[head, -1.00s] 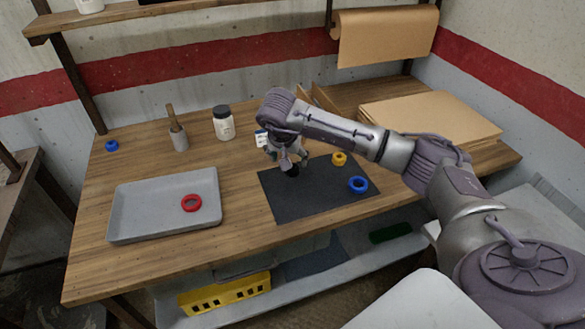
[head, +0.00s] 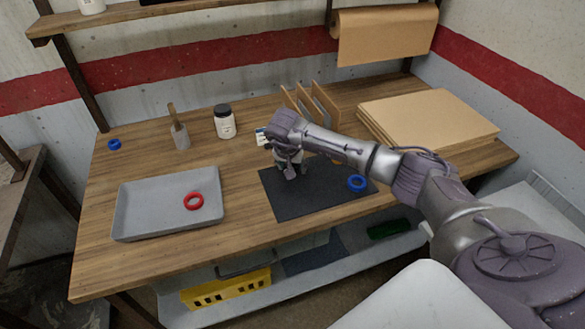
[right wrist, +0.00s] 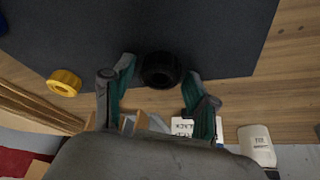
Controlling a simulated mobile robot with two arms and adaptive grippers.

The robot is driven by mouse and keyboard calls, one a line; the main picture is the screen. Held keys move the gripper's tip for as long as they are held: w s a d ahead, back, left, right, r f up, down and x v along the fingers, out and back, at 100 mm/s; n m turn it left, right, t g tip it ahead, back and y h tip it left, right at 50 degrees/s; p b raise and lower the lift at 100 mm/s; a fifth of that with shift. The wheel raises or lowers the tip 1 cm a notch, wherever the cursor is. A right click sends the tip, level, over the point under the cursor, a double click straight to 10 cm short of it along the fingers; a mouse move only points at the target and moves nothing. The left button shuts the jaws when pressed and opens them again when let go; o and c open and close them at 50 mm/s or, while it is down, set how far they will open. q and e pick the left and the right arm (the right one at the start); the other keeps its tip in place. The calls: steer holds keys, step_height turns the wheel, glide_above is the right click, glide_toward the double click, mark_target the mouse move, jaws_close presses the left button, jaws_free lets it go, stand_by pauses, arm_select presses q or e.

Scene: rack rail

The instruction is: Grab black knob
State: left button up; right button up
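The black knob (right wrist: 160,70) lies on the dark mat (right wrist: 200,25) near its edge, seen in the right wrist view. My right gripper (right wrist: 158,85) is open, with one finger on each side of the knob and gaps between the fingers and the knob. In the head view my right gripper (head: 292,170) is low over the back of the mat (head: 310,202), and its hand hides the knob. My left gripper is not in view.
A blue ring (head: 357,183) lies on the mat; a yellow ring (right wrist: 64,82) shows in the wrist view. A grey tray (head: 125,210) with a red ring (head: 194,201) stands left. A white jar (head: 225,126), wooden dividers (head: 312,102) and cardboard sheets (head: 428,118) stand behind.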

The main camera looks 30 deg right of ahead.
steer(key=c, duration=0.8)
